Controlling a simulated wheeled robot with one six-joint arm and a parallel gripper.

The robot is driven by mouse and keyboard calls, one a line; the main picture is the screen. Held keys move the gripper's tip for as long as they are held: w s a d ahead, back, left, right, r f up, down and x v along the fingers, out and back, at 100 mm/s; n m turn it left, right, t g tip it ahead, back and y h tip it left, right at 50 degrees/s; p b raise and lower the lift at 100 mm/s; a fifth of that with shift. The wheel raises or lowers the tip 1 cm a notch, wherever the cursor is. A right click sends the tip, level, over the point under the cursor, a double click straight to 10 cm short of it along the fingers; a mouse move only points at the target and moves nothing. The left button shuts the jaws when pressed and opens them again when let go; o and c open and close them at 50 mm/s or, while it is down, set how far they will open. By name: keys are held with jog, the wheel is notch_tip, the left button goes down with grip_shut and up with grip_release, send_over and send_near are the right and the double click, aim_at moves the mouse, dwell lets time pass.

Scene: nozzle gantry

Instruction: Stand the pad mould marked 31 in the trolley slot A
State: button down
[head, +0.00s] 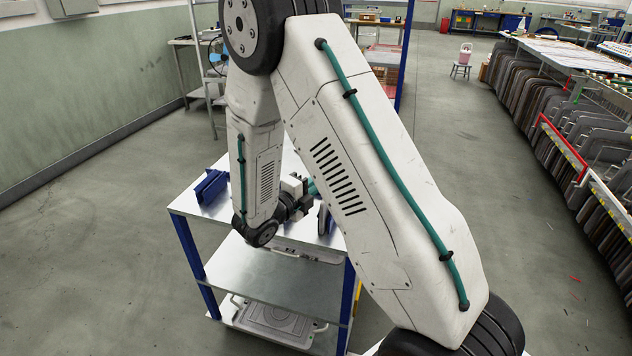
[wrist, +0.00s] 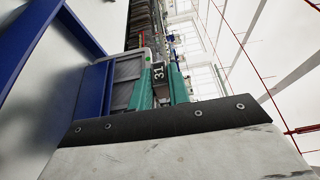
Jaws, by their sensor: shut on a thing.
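The tag marked 31 (wrist: 158,74) shows in the wrist view between the two teal fingers of my gripper (wrist: 163,84), which is shut on the pad mould's tagged part. A grey framed panel (wrist: 124,92) with a green dot lies just beyond the fingers, partly behind blue metal; I cannot tell if it is this mould. In the head view my gripper (head: 310,187) is over the trolley top (head: 190,203), mostly hidden by my arm. No slot letter is readable.
A pale mould-like piece (head: 305,252) shows by the trolley's front edge, and another lies on the bottom shelf (head: 265,322). Blue posts (head: 188,247) bound the trolley. A long rack of moulds (head: 545,115) stands at right. Open floor (head: 90,270) lies left.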

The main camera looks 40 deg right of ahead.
jog(key=c, duration=1.3)
grip_release()
jog(key=shift+o, duration=0.2)
jog(key=shift+a, duration=0.1)
jog(key=v, duration=0.7)
jog(key=shift+a, duration=0.35)
jog(key=shift+s, duration=0.15)
